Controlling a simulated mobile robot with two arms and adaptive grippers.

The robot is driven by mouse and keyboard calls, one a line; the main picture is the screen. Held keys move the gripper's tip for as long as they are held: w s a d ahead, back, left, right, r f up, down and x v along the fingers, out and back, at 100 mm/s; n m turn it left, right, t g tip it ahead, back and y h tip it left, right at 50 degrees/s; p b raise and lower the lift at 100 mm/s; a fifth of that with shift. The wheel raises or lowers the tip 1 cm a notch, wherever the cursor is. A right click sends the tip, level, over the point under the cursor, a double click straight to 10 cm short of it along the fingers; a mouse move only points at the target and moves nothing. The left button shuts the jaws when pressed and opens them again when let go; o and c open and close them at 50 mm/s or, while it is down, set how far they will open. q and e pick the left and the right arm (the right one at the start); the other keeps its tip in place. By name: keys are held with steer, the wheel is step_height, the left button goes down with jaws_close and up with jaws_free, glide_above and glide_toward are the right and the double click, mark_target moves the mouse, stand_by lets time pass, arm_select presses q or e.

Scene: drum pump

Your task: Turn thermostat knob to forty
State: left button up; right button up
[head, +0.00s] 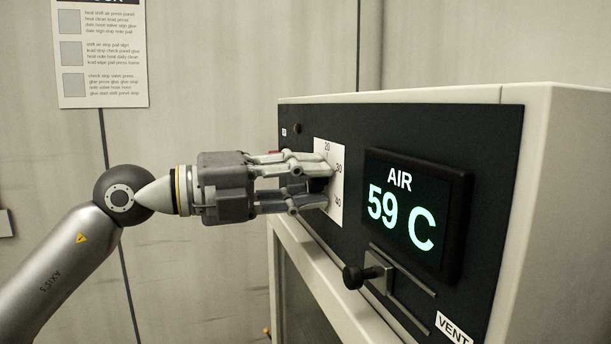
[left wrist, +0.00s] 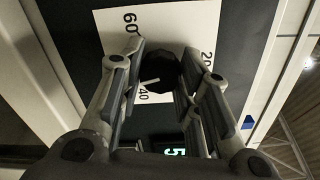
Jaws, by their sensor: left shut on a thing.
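The black thermostat knob (left wrist: 163,68) sits on a white dial plate (head: 333,211) on the black panel; only a small dark part of it shows in the head view. My left gripper (head: 325,183) is shut on the knob, one finger on each side, also seen in the left wrist view (left wrist: 158,75). The plate bears 20, 30 and 40 in the head view, and 60, 40 and 20 in the left wrist view. A short white line on the knob lies near the 40. Fingers hide part of the scale. My right gripper is not in view.
A display (head: 413,215) right of the dial reads AIR 59 C. Below it, a slider with a black handle (head: 354,277) juts out, with a VENT label (head: 453,328) lower right. A paper notice (head: 100,55) hangs on the wall.

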arm_select(q)
steer(key=shift+r+n+p, duration=0.15)
steer(key=shift+n+p, duration=2.45)
steer(key=shift+n, duration=1.9)
steer(key=o, duration=1)
steer(key=v, duration=1.2)
